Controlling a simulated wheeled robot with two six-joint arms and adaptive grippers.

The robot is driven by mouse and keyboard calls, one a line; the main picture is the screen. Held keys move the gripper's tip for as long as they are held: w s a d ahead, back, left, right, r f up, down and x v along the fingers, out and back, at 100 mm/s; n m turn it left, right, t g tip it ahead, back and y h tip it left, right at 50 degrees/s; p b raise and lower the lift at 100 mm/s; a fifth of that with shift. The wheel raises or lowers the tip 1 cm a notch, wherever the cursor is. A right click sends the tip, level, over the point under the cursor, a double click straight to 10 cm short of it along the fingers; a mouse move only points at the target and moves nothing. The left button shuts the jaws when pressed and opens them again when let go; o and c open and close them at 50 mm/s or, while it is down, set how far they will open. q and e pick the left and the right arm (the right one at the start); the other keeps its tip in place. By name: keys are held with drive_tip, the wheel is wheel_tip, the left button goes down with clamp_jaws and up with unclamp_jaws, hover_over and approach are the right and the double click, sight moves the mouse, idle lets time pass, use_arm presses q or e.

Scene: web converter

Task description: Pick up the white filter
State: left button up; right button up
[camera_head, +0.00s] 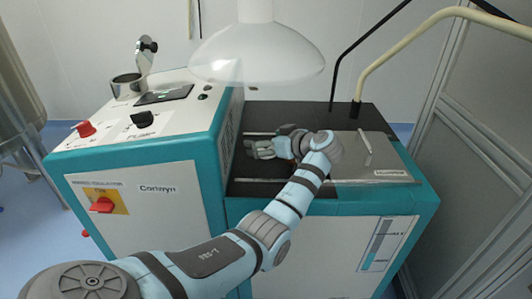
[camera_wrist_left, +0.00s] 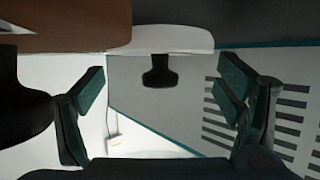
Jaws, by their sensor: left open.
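My left gripper (camera_head: 256,148) is over the dark top of the machine, close to the side wall of the taller unit. In the left wrist view, my left gripper (camera_wrist_left: 163,88) has its teal fingers wide apart with nothing held between them. A pale, rounded white piece (camera_wrist_left: 172,39) lies beyond the fingertips, with a short black part (camera_wrist_left: 160,73) below it. I cannot tell for sure whether this piece is the white filter. No filter can be made out in the head view, where the gripper and arm cover part of the machine top. My right gripper does not show.
The taller teal and white unit (camera_head: 150,150) stands left of the gripper, with red and black knobs on top. A pale dome hood (camera_head: 258,55) hangs above. A grey metal plate (camera_head: 375,160) covers the machine's right side. Vent slots (camera_wrist_left: 275,115) show in the wrist view.

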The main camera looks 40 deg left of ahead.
use_arm(q)
drive_tip(key=c, duration=1.7)
drive_tip(key=shift+r, duration=0.2)
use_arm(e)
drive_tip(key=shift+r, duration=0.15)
